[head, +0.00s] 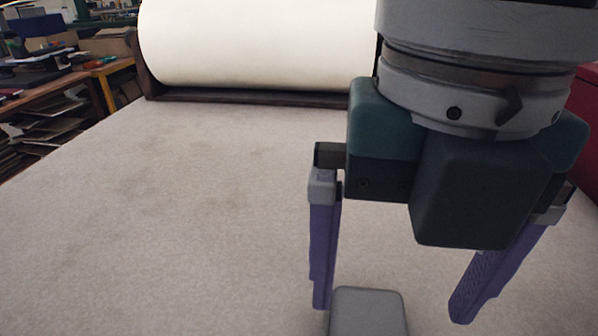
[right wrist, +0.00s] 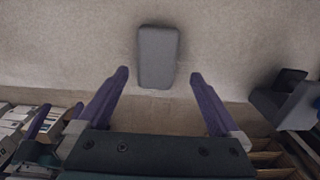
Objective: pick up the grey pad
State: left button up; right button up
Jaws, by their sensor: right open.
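The grey pad (head: 367,314) is a small rounded block lying on the pale cloth-covered table. In the head view it sits at the bottom edge, partly cut off, and shows between the purple fingers of my right gripper (head: 391,305), nearer the left finger. In the right wrist view the whole pad (right wrist: 158,57) shows, just beyond the open fingertips of my right gripper (right wrist: 159,72) and roughly midway between them. The right gripper is open and empty. My left gripper is not identifiable in the head view.
The pale table surface (head: 170,220) is wide and clear to the left. A large cream roll (head: 258,45) in a dark holder stands at the table's far edge. A wooden workbench (head: 50,95) with clutter is at the far left. Something red (head: 584,105) stands at the right.

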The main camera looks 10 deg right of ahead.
jog(key=f, duration=0.7)
jog(key=shift+s+a+f, duration=0.1)
jog(key=shift+a+f, duration=0.2)
jog(key=shift+f, duration=0.1)
jog(key=shift+r, duration=0.1)
jog(key=c, duration=1.4)
